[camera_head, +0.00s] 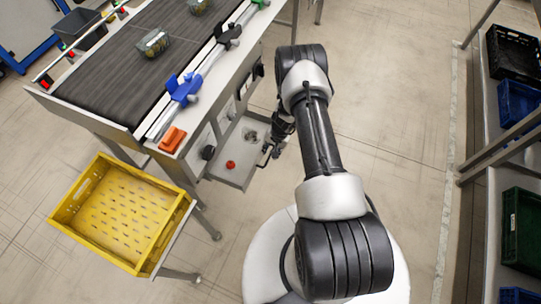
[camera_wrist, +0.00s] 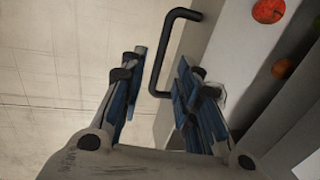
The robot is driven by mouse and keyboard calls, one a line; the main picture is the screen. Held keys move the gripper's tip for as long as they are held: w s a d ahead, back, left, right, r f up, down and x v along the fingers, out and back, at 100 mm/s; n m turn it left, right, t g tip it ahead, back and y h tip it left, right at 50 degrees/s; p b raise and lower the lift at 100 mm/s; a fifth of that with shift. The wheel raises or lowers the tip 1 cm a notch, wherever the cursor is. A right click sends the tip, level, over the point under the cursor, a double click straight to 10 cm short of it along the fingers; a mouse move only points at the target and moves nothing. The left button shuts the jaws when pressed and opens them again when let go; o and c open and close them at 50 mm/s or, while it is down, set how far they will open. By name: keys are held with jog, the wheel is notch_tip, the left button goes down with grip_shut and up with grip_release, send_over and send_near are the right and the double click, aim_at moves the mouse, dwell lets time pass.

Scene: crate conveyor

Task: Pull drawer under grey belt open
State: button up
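The drawer (camera_head: 212,170) under the grey belt (camera_head: 135,62) stands out from the conveyor's side, its inside partly visible from above. Its dark bar handle (camera_head: 265,157) is on its outer front. In the wrist view the black handle (camera_wrist: 161,52) runs between the two fingers of my gripper (camera_wrist: 158,78). The fingers are open, one on each side of the bar, with a gap on the left. The right finger is close to the pale drawer front (camera_wrist: 215,45); whether it touches is unclear. In the head view my gripper (camera_head: 279,140) is beside the handle, partly hidden by my arm.
A red round thing (camera_head: 231,165) shows at the drawer. A yellow crate (camera_head: 160,258) stands at the conveyor's near end. Clear containers (camera_head: 153,44) lie on the belt. Shelves with dark and blue crates (camera_head: 520,102) line the right. The floor between is clear.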

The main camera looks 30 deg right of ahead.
aim_at(270, 156)
jog(key=shift+w+a+f+b, duration=0.15)
jog(key=shift+f+b, duration=0.1)
jog(key=shift+f, duration=0.65)
jog(key=shift+w+a+f+b, duration=0.1)
jog(key=shift+f+b, duration=0.15)
jog(key=shift+f, duration=0.65)
jog(key=shift+c, duration=0.4)
grip_shut()
